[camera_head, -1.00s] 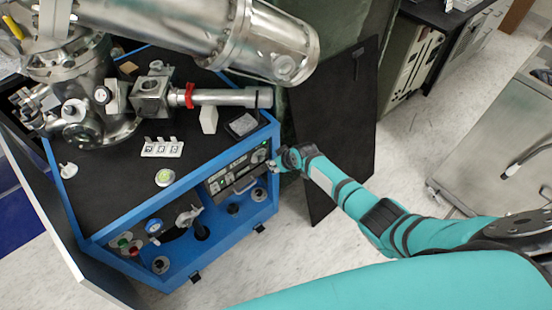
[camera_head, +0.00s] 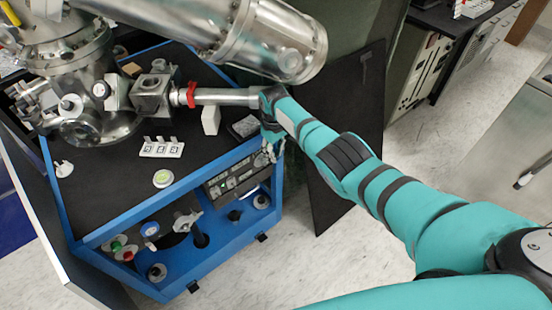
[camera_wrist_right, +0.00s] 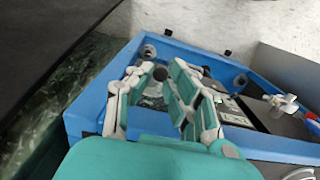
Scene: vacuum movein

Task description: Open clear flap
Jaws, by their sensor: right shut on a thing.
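The front control panel (camera_head: 237,180) with its black instrument face is set in the blue frame (camera_head: 110,228) of the cart. My right gripper (camera_head: 268,152) is at the panel's upper right corner, beside the frame's edge. In the right wrist view my right gripper (camera_wrist_right: 157,90) has its fingers close around a small see-through piece, which looks like the clear flap (camera_wrist_right: 152,97). The fingers and arm hide most of the flap, so its angle cannot be told. My left gripper is not in view.
A large metal chamber (camera_head: 80,60) and a thick steel tube (camera_head: 265,40) stand above the cart's black top. Knobs and valves (camera_head: 150,230) line the front. The floor in front is clear.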

